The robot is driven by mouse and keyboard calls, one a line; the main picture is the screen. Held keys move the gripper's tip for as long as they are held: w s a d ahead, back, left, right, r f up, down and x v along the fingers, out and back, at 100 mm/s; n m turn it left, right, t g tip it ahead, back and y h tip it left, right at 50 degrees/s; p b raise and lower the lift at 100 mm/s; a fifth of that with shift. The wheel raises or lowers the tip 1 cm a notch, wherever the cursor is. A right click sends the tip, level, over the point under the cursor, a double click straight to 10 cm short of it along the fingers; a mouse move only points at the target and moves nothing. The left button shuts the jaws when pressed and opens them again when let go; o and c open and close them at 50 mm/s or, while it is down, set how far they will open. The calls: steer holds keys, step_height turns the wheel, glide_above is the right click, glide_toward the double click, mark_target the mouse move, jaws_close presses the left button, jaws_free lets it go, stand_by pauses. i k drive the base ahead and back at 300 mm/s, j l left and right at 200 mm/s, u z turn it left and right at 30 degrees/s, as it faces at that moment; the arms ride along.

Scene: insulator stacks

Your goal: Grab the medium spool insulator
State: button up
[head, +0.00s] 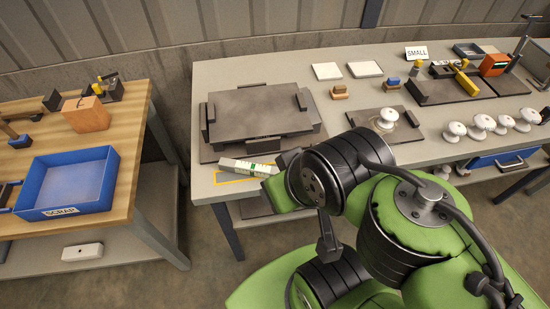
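Several white spool insulators stand upright in a row at the right of the grey bench, including a left one (455,131), one beside it (481,125), another (505,122) and one further right (529,117). They differ little in size, and I cannot tell which is the medium one. Another white insulator (388,117) stands apart on a dark mat (408,132). My green and black arm reaches over the front of the bench and hides part of its edge.
A dark raised plate fixture (258,110) fills the bench's left. A dark fixture with a yellow handle (466,82) stands at back right. A blue scrap bin (68,183) is on the wooden table.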

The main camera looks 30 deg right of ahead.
mark_target(482, 122)
steer(key=z, duration=2.6)
steer(key=i+l+u, duration=0.15)
steer(key=l+u, duration=0.35)
steer(key=i+l+u, duration=0.1)
steer(key=l+u, duration=0.9)
steer(key=k+l+u, duration=0.1)
steer(key=l+u, duration=0.4)
steer(key=k+l+u, duration=0.2)
steer(key=l+u, duration=0.3)
steer(key=k+l+u, duration=0.25)
steer(key=u, duration=0.25)
steer(key=k+l+u, duration=0.3)
steer(key=u, duration=0.2)
steer(key=i+l, duration=0.2)
steer(key=i+l+u, duration=0.1)
steer(key=l, duration=0.35)
steer(key=i, duration=0.05)
